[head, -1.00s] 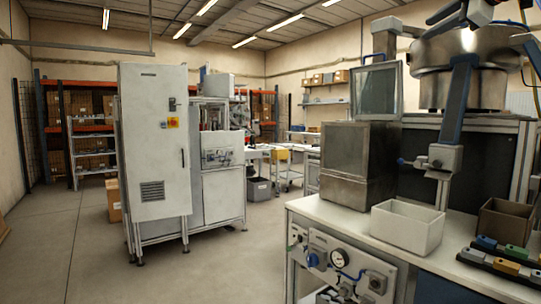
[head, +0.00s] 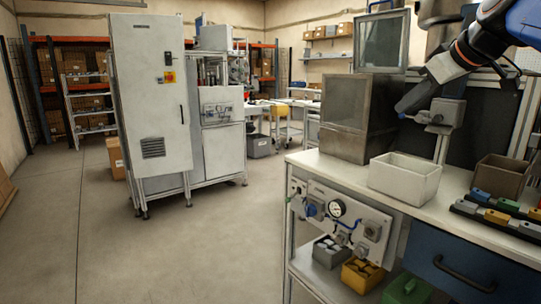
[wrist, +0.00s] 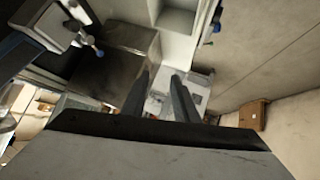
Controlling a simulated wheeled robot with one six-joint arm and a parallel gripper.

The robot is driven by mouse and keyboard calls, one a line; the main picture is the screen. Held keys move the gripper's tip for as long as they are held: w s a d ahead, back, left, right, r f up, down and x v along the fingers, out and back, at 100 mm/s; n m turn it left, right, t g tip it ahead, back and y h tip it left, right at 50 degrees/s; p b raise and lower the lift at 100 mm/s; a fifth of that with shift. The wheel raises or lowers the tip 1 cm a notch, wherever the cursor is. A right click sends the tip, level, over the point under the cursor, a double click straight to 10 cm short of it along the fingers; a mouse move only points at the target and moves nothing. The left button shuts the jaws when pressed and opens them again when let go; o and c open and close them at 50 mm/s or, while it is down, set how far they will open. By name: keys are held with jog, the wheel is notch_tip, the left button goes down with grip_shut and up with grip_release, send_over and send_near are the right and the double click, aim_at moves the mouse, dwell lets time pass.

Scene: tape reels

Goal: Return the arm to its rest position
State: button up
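My arm comes in from the top right of the head view. My gripper (head: 404,106) hangs at its end, pointing down and left, above the white workbench (head: 330,166) and in front of the steel box-shaped cabinet (head: 345,115). In the wrist view the two dark fingers of my gripper (wrist: 161,84) stand apart with a clear gap between them. Nothing is held between them.
On the bench stand a white open bin (head: 405,188), a brown bin (head: 500,178) and a dark rack of coloured blocks (head: 495,217). A grey bracket (head: 440,118) on a post is close to my gripper. Open floor (head: 80,240) lies left.

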jog(key=s+a+f+m+g, duration=0.1)
jog(key=s+f+m, duration=0.1)
jog(key=s+f, duration=0.6)
jog(key=s+a+f+m+g+h, duration=0.1)
jog(key=s+f, duration=0.7)
jog(key=f, duration=1.1)
jog(key=s+a+f+m+g+h, duration=0.1)
jog(key=s+a+f+m+g, duration=0.1)
jog(key=s+f, duration=0.6)
notch_tip(320, 180, down, 6)
jog(key=shift+s+m+g, duration=0.25)
jog(key=shift+m+g, duration=0.35)
jog(key=shift+m, duration=0.1)
